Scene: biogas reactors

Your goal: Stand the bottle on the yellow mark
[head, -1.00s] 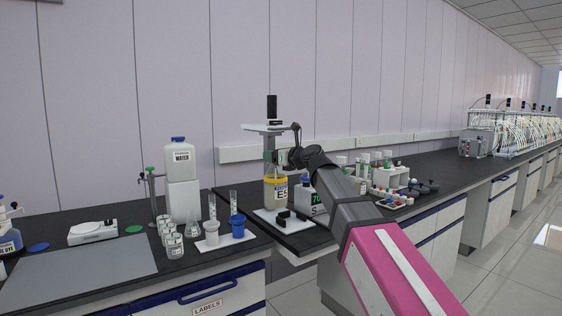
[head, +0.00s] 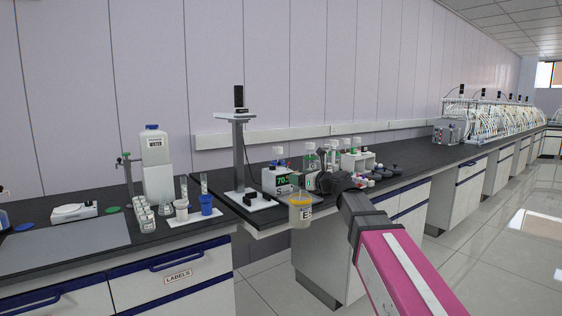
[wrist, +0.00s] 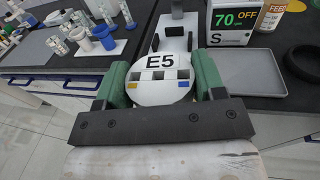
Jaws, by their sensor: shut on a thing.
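The bottle (head: 301,214) has a yellow band and a label partly readable as "E". It hangs upright below my gripper (head: 311,181), in front of the bench edge and clear of the bench top. In the wrist view its round white top, marked E5 (wrist: 160,78), sits between the two green fingers of my gripper (wrist: 160,86), which are shut on it.
A stand with a tall column (head: 238,150) and white base is on the bench, left of the bottle. A box reading 70 (head: 280,180) is behind it. A grey tray (wrist: 245,80) lies at right in the wrist view. Cups and a WATER jug (head: 156,165) stand left.

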